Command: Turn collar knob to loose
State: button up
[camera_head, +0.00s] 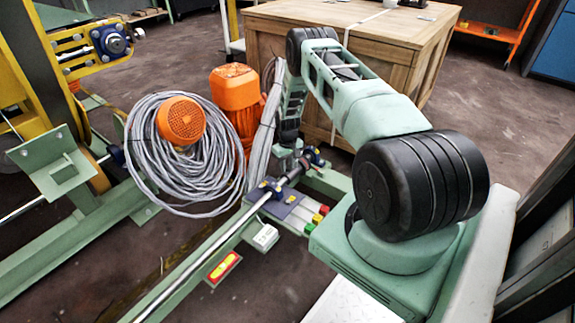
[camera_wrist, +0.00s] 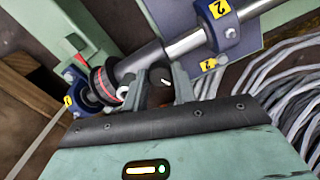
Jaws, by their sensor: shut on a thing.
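A small black knob (camera_wrist: 160,80) with a white mark is at the centre of the wrist view, beside a dark grey collar (camera_wrist: 140,62) on a steel shaft (camera_wrist: 186,45). My gripper (camera_wrist: 159,88) is shut on the knob, with one finger on each side of it. A black ring with a red band (camera_wrist: 103,86) sits on the shaft left of the collar. In the head view, the shaft (camera_head: 190,257) runs along a green frame, and my arm reaches down to its far end. The knob cannot be made out there.
Grey cable coils (camera_head: 150,155) and an orange motor (camera_head: 237,90) stand close left of my arm. A wooden crate (camera_head: 395,30) is behind it. Coloured buttons (camera_head: 317,218) sit near my base.

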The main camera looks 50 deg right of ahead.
aim_at(287, 167)
jog(key=shift+n, duration=0.4)
jog(key=o, duration=1)
jog(key=shift+r, duration=0.1)
notch_tip(287, 167, up, 17)
jog(key=p, duration=0.4)
jog(key=shift+p, duration=0.4)
jog(key=shift+r, duration=0.15)
